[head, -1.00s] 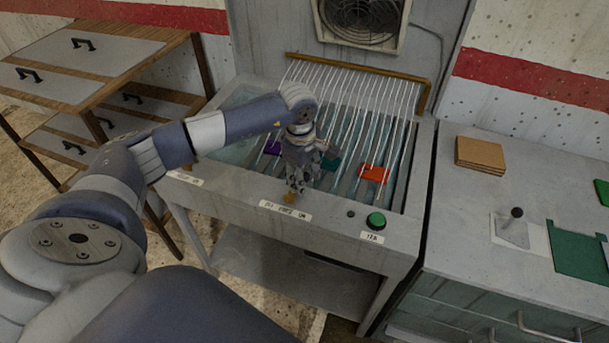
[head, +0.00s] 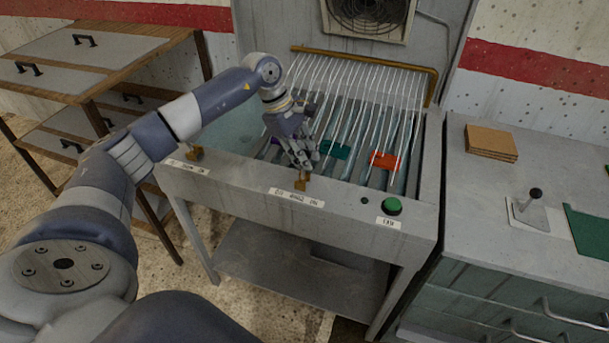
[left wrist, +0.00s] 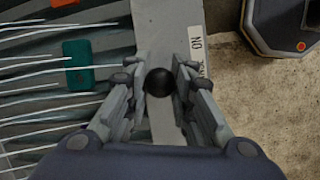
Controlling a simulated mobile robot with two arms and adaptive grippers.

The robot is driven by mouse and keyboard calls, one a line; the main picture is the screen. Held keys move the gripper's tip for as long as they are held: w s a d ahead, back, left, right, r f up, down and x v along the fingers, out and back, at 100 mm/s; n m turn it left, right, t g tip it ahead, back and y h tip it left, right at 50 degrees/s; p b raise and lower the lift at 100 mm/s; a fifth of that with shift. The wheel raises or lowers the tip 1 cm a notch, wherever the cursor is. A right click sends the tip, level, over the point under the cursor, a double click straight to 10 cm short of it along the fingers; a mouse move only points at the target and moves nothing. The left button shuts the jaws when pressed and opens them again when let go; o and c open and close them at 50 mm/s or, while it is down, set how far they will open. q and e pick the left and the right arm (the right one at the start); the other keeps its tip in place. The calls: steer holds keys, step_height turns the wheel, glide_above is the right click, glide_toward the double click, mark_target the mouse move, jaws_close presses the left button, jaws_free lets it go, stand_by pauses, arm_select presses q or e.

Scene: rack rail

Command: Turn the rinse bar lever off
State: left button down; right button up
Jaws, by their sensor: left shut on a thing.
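My left gripper (head: 304,163) is over the front edge of the sink-like unit, just behind a small brass lever mount (head: 302,183). In the left wrist view, a round black knob (left wrist: 158,82) sits between the fingertips of my left gripper (left wrist: 159,84), which are shut on it. The lever's shaft is hidden beneath the knob. A label with "ON" (left wrist: 198,44) lies on the panel beside it. In the head view the fingers cover the knob, and the small label text is hard to read. My right gripper is not in view.
A second brass fitting (head: 194,153) is on the front edge at left. A green button (head: 392,206) is at right. Pale bars slope over the basin with green (head: 335,149) and red (head: 384,160) pieces among them. A grey cabinet (head: 470,222) stands at right.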

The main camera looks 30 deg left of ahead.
arm_select(q)
steer(key=a+h+b, duration=0.1)
steer(key=b, duration=0.2)
steer(key=a+h+b, duration=0.2)
steer(key=b, duration=0.1)
steer(key=s+a+t+h+b, duration=0.1)
steer(key=b, duration=0.2)
steer(key=shift+a+f+h, duration=0.3)
steer(key=shift+a+f, duration=0.05)
steer(key=shift+a, duration=0.15)
steer(key=c, duration=1.6)
jaws_free()
steer(key=shift+o, duration=1.3)
steer(key=shift+s+a+f, duration=0.1)
steer(key=shift+s+a, duration=0.05)
steer(key=shift+a, duration=0.05)
steer(key=shift+d, duration=0.15)
steer(key=v, duration=1.2)
